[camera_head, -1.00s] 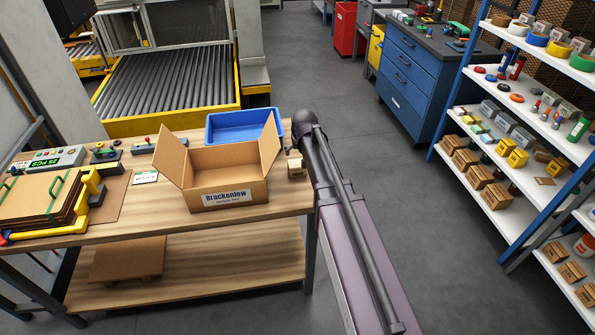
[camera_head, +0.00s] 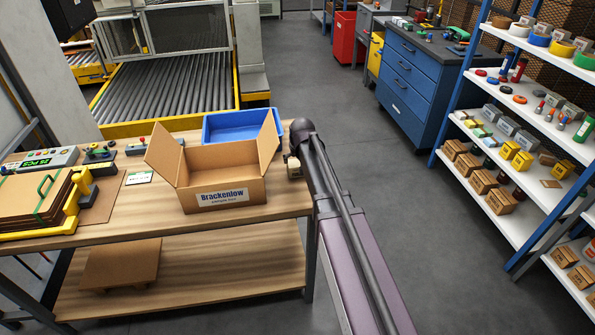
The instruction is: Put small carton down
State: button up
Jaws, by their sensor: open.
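The small carton (camera_head: 294,169) is a little tan box at the right end of the wooden workbench (camera_head: 255,216), just right of the open Brackenlow box (camera_head: 223,193). My arm reaches in from the lower right and bends at a dark joint above the bench's right edge. My gripper (camera_head: 289,155) is a small dark shape at the carton's top, mostly hidden by the arm. It is open. I cannot tell whether its fingers still touch the carton.
A blue tray (camera_head: 230,126) is behind the open box. Flattened cardboard (camera_head: 32,198) in a yellow-cornered holder lies at the bench's left. A blue drawer cabinet (camera_head: 412,95) and a stocked shelf rack (camera_head: 520,150) stand right. Grey floor between them is clear.

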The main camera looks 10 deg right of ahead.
aim_at(297, 163)
jog(key=shift+f, duration=0.15)
jog(key=shift+b+x, duration=2.4)
jog(key=shift+x, duration=0.05)
jog(key=shift+a, duration=0.1)
jog(key=c, duration=0.9)
notch_tip(297, 163, up, 3)
jog(key=p, duration=0.3)
jog(key=shift+r, duration=0.2)
jog(key=shift+s+r+p, duration=0.15)
jog(key=shift+r+p, duration=0.2)
jog(key=shift+p, duration=0.2)
jog(key=s, duration=1)
jog(key=s+r+p, duration=0.1)
jog(key=s, duration=0.4)
jog(key=shift+s+a, duration=0.2)
jog(key=shift+s, duration=0.1)
